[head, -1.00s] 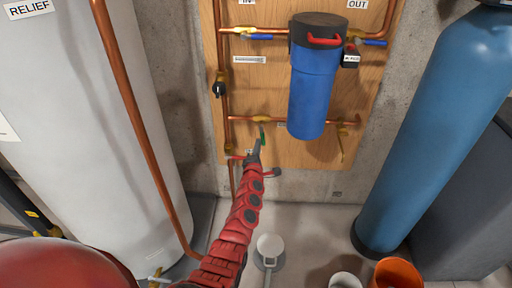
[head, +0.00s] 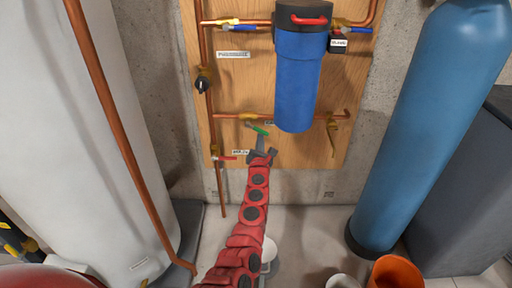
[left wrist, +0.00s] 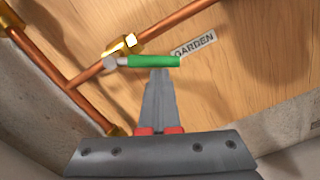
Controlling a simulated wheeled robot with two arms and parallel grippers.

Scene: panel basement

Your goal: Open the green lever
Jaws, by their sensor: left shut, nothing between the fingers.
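The green lever (head: 259,130) sits on a brass valve on the lower horizontal copper pipe of the wooden board. In the left wrist view, the green lever (left wrist: 153,62) points right from the brass valve (left wrist: 124,45), at a slant to the pipe. My left gripper (head: 261,143) is shut and empty, with its tips at the lever's near side. In the left wrist view, the tips of my left gripper (left wrist: 159,74) are at the lever's lower edge near its free end, seemingly touching it. My right gripper is not in view.
A GARDEN label (left wrist: 194,45) is beside the lever. A blue filter housing (head: 300,85) hangs right of and above it. A red-handled valve (head: 226,158) is at lower left. A white tank (head: 70,130) and blue tank (head: 430,130) flank the board. An orange bucket (head: 394,272) stands on the floor.

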